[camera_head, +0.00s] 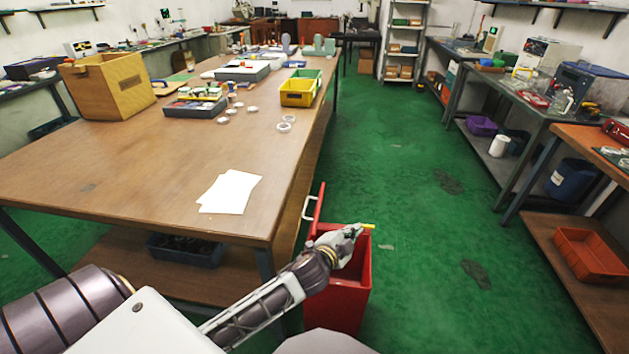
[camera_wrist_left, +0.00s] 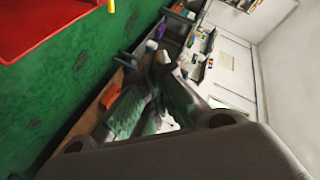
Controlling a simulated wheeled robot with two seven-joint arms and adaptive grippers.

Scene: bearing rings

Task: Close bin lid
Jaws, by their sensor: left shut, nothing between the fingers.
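A red bin (camera_head: 345,301) stands on the green floor beside the near right corner of the big table. Its red lid (camera_head: 319,203) stands open and upright on the bin's left side, with a pale handle on it. My left arm reaches in from the lower left, and my left gripper (camera_head: 352,232) is over the bin's top, to the right of the lid. It is shut and empty. In the left wrist view the gripper's fingers (camera_wrist_left: 152,88) show dark in the middle. A red surface, probably of the bin (camera_wrist_left: 40,28), shows at top left. My right gripper is not seen.
Workbenches (camera_head: 520,95) line the right. The green floor (camera_head: 420,220) between them is mostly clear.

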